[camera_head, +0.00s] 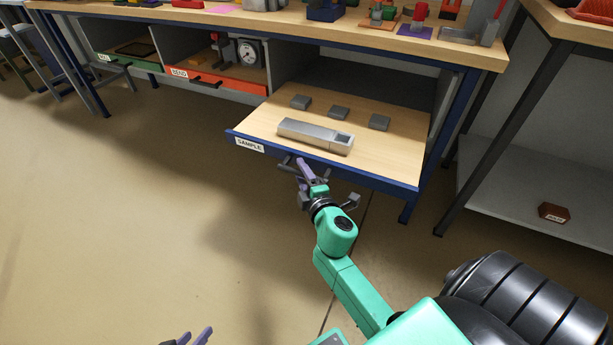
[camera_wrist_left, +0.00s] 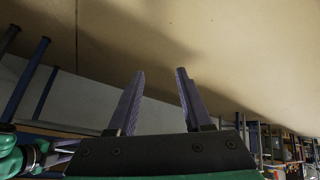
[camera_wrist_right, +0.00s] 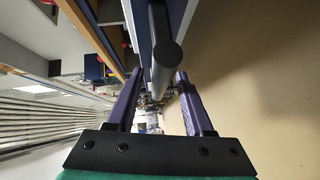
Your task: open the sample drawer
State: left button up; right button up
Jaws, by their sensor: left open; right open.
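The sample drawer (camera_head: 235,134), with a blue front, a wooden base and a SAMPLE label, is pulled well out from under the bench. Its dark handle (camera_head: 288,160) is on the front and shows as a bar (camera_wrist_right: 166,52) in the right wrist view. My right gripper (camera_head: 303,169) is open at the handle, with the bar between or just beyond its fingertips; contact cannot be told. In the drawer lie a silver device (camera_head: 315,136) and three small grey blocks (camera_head: 338,113). My left gripper (camera_head: 190,337) is open and empty, low over the floor, away from the drawer.
Left of it are a red-fronted drawer (camera_head: 232,83) holding a dial gauge (camera_head: 248,52) and a green-fronted drawer (camera_head: 124,61). A second table with a lower shelf (camera_head: 520,180) stands right. The floor in front is clear.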

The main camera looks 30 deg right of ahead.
pick_arm(q)
jog(key=d+f+n+t+h+b, duration=0.1)
jog(key=d+f+t+h+b, duration=0.1)
jog(key=d+f+t+b, duration=0.2)
jog(key=shift+w+d+t+h+b, duration=0.2)
jog(key=shift+d+t+h+b, duration=0.1)
jog(key=shift+d, duration=0.65)
pick_arm(e)
jog(key=v, duration=1.4)
jog(key=shift+s, duration=0.15)
